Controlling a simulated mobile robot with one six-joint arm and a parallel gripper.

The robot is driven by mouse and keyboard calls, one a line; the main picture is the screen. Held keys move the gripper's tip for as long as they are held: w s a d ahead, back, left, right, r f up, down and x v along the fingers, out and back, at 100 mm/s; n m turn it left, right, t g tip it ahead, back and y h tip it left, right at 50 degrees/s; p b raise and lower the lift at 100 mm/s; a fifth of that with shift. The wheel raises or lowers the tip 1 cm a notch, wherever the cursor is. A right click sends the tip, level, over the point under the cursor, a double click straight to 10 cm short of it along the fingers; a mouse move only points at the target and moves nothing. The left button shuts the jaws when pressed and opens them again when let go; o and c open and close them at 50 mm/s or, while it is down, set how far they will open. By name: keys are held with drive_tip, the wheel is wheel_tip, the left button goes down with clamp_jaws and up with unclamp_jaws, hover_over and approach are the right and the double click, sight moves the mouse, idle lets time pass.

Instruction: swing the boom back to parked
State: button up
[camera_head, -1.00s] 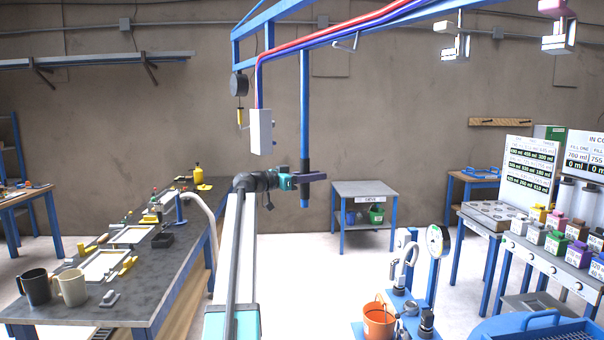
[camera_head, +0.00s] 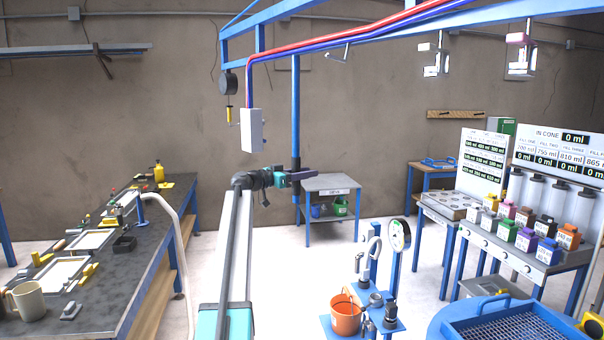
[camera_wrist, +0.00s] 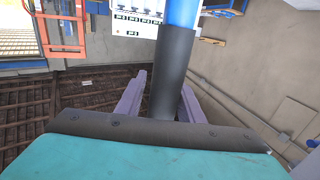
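The boom (camera_head: 400,30) is a blue overhead frame with red and blue hoses, running from upper right to the middle. A white box (camera_head: 251,130) hangs from its left end. A blue post (camera_head: 296,100) hangs down from it and ends in a black grip sleeve. My gripper (camera_head: 303,175), with purple fingers, is at this sleeve. In the wrist view the fingers (camera_wrist: 160,95) lie on either side of the black sleeve (camera_wrist: 172,70) and appear shut on it. A thin gap seems to show at the left finger, so the exact contact is unclear.
A small grey table (camera_head: 331,184) is behind my gripper. An orange bucket (camera_head: 345,318) and a dial stand (camera_head: 399,236) are at front right, before the filling station (camera_head: 520,252). Pale floor lies between.

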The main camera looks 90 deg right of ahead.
drive_tip(key=shift+o, duration=0.9)
drive_tip(key=shift+s, duration=0.2)
drive_tip(key=b+v, duration=0.5)
drive_tip(key=v, duration=0.9)
drive_tip(key=shift+f+b, duration=0.15)
drive_tip(key=shift+b, duration=0.15)
drive_tip(key=shift+d, duration=0.1)
